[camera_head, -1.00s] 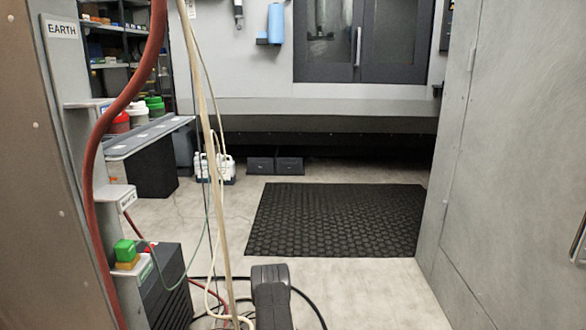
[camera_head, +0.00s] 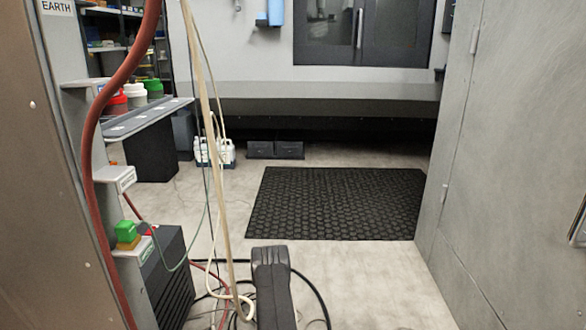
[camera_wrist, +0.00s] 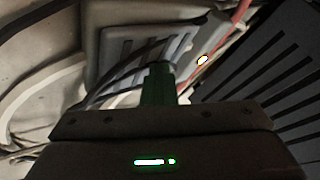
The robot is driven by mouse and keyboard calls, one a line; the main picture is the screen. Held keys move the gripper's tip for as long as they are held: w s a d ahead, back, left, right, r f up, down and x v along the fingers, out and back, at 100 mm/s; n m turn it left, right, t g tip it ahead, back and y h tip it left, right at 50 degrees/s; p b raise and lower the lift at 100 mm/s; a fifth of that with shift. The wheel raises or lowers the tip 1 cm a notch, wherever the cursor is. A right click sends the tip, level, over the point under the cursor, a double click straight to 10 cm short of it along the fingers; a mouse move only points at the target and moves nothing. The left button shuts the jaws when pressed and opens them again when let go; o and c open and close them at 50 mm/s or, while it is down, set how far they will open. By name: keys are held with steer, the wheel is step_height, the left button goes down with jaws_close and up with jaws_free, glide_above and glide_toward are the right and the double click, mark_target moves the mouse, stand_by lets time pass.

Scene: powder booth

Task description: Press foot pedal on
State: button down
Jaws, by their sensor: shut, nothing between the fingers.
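In the wrist view, a grey-blue slotted plate (camera_wrist: 125,45), which looks like the foot pedal, lies just beyond my gripper (camera_wrist: 158,70). My gripper's dark green fingers are shut together with nothing between them, and their tips overlap the plate's near side in the picture. I cannot tell whether they touch it. A small bright oval spot (camera_wrist: 202,60) shows beside the plate. In the head view I cannot make out the pedal. A dark shape at the bottom centre, which seems to be my arm, covers part of the floor there.
A black slatted box (camera_head: 172,278) stands at left, with a green block (camera_head: 126,232) near it. A red hose (camera_head: 92,170) and loose cables (camera_head: 318,295) run around the arm. A black mat (camera_head: 335,203) lies on open floor. A grey panel (camera_head: 515,150) bounds the right.

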steer(key=shift+r+p, duration=1.7)
steer(key=shift+r, duration=1.35)
steer(key=shift+f+b, duration=1.4)
steer(key=shift+f, duration=1.15)
